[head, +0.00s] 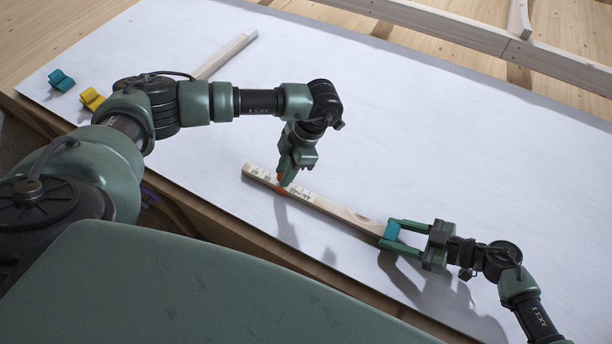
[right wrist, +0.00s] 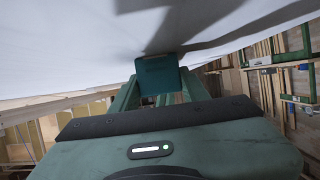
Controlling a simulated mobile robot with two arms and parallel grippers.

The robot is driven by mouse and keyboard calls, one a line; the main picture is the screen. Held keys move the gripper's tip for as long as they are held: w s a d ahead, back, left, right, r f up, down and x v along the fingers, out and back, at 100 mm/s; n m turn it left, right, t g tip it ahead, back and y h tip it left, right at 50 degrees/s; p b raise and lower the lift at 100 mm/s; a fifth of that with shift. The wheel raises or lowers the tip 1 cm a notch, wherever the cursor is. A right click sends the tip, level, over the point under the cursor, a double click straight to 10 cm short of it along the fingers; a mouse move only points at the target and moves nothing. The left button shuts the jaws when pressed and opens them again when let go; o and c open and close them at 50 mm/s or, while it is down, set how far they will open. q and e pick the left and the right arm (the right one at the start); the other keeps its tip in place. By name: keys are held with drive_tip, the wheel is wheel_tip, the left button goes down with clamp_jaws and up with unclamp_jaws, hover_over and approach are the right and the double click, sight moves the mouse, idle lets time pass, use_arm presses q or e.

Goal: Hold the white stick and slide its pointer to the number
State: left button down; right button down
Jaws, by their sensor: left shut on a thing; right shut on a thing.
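The pale stick (head: 335,208) has a scale of dark marks on a white band at its left end, too small to read. It extends diagonally over the white tabletop. An orange pointer (head: 281,188) is on the scale. My left gripper (head: 285,182) reaches down from above and is shut on the pointer. My right gripper (head: 393,233) is shut on a teal piece (head: 391,230) at the stick's right end. The teal piece also shows between the fingers in the right wrist view (right wrist: 157,75). The stick itself cannot be made out there.
The white tabletop (head: 480,180) is largely bare around the stick. Another pale stick (head: 228,54) lies at the back left, partly behind my left arm. A teal piece (head: 61,80) and a yellow piece (head: 91,98) lie at the far left near the table's edge.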

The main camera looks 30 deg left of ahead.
use_arm(q)
drive_tip(key=a, duration=0.4)
drive_tip(key=shift+a, duration=0.4)
drive_tip(key=c, duration=1.1)
unclamp_jaws()
drive_tip(key=shift+c, duration=0.2)
drive_tip(key=shift+d+r, duration=0.1)
drive_tip(key=shift+r, duration=0.05)
drive_tip(key=v, duration=1.1)
drive_tip(key=shift+w+r, duration=0.15)
drive_tip(key=shift+r, duration=0.2)
